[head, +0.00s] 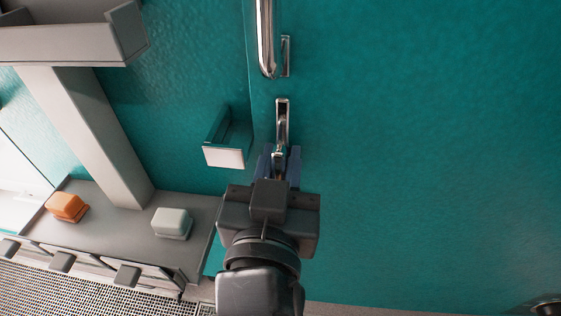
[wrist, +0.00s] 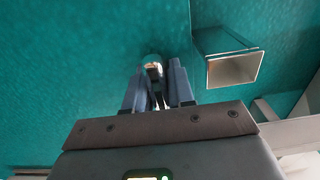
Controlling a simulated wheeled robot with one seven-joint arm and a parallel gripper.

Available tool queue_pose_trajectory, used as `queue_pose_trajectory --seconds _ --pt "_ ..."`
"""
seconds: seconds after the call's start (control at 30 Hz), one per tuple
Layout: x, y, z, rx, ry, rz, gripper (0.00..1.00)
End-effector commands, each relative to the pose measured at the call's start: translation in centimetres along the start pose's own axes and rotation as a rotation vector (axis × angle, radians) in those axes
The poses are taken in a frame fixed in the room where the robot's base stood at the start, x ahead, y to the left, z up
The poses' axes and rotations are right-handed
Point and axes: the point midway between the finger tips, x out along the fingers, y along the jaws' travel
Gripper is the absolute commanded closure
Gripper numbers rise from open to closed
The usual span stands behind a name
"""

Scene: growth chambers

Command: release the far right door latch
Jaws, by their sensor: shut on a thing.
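The door latch (head: 282,118) is a small metal lever on a teal door (head: 420,150), below a long chrome handle (head: 266,40). My gripper (head: 279,158) is at the latch's lower end, with its blue fingers shut on it. In the wrist view the latch (wrist: 153,68) shows as a bright metal piece between the two fingers of my gripper (wrist: 157,85). The fingers hide part of the latch.
A teal box-like bracket with a pale face (head: 223,157) sticks out just left of my gripper. A grey shelf (head: 135,215) at lower left holds an orange block (head: 67,206) and a pale block (head: 172,222).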

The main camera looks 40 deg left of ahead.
Motion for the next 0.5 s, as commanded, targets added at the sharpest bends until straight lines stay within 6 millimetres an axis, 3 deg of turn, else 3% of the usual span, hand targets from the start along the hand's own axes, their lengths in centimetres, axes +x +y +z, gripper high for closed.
queue_pose_trajectory --seconds 0.17,0.2,0.43,0.5 --pt "0.01 0.01 0.23 0.000 -0.005 0.001 1.00" --pt "0.01 0.01 0.23 0.000 -0.005 0.001 0.75" --pt "0.01 0.01 0.13 0.000 -0.003 0.000 0.53" --pt "0.01 0.00 0.10 0.000 -0.002 0.000 0.53"
